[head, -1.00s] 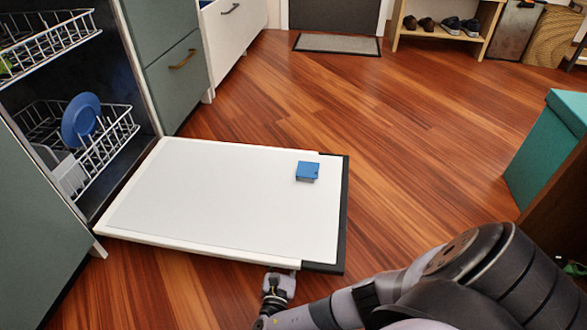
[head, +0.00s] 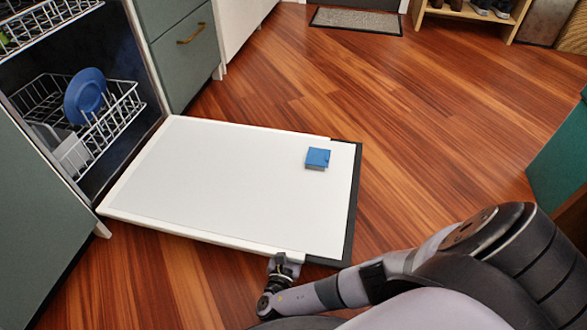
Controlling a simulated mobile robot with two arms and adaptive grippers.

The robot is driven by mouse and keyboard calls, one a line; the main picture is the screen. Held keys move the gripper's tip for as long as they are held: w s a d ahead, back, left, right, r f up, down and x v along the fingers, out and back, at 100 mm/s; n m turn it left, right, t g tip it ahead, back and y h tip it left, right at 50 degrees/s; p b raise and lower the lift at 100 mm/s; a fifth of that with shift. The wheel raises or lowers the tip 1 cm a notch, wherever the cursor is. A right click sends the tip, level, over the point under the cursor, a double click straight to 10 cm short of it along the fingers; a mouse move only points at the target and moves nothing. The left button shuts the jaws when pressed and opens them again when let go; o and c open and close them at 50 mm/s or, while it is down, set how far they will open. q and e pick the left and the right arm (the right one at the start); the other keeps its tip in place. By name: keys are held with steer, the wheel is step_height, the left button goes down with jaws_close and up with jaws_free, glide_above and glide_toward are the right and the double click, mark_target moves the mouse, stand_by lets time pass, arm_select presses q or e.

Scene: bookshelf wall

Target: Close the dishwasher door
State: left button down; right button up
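The dishwasher door (head: 225,190) is folded fully down, lying flat just above the floor, white inside with a dark outer edge at its far right end. A small blue block (head: 317,158) sits on it near that end. The open dishwasher (head: 110,110) is at the left, its racks inside. My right gripper (head: 287,262) is at the door's near side edge, close to the outer corner. Its fingertips meet or slip under the edge, so their opening is hidden. My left gripper is not in view.
The lower rack (head: 118,112) holds a blue plate (head: 85,95) and stays within the dishwasher. Green cabinet fronts flank the opening. Wooden floor is clear beyond the door. A teal box (head: 562,150) stands at the right, and a grey mat (head: 356,20) lies at the back.

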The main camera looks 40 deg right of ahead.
jaws_close()
stand_by(0.4)
steer(key=shift+d, duration=0.1)
